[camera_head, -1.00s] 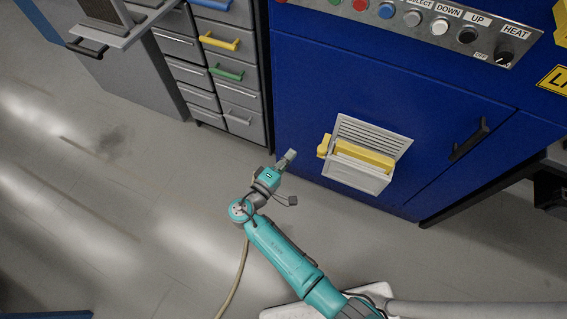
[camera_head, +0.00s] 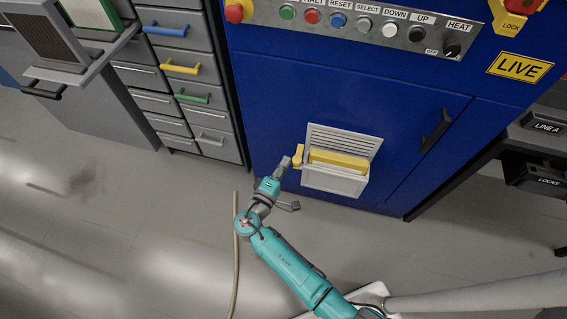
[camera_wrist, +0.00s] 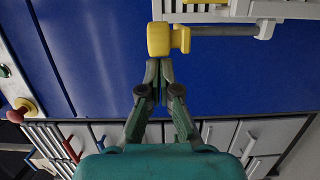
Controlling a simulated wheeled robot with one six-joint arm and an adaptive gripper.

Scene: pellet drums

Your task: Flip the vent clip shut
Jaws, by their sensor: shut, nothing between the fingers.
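The yellow vent clip (camera_head: 298,157) sits at the left edge of the pale slatted vent (camera_head: 345,140) on the blue cabinet front. A yellow panel (camera_head: 338,160) lies across the vent above its pale lower tray. In the wrist view the clip (camera_wrist: 160,39) is a blocky yellow piece joined to a grey rod, with part of the vent above it. My gripper (camera_head: 286,162) is just left of and slightly below the clip in the head view. In the wrist view its closed, empty fingertips (camera_wrist: 159,68) are right beside the clip; I cannot tell whether they touch.
A control panel (camera_head: 350,22) with coloured buttons runs above the vent. A black handle (camera_head: 436,130) is on the cabinet to the right. Grey drawers (camera_head: 160,102) with coloured handles stand to the left. A hose (camera_head: 235,255) lies on the open floor.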

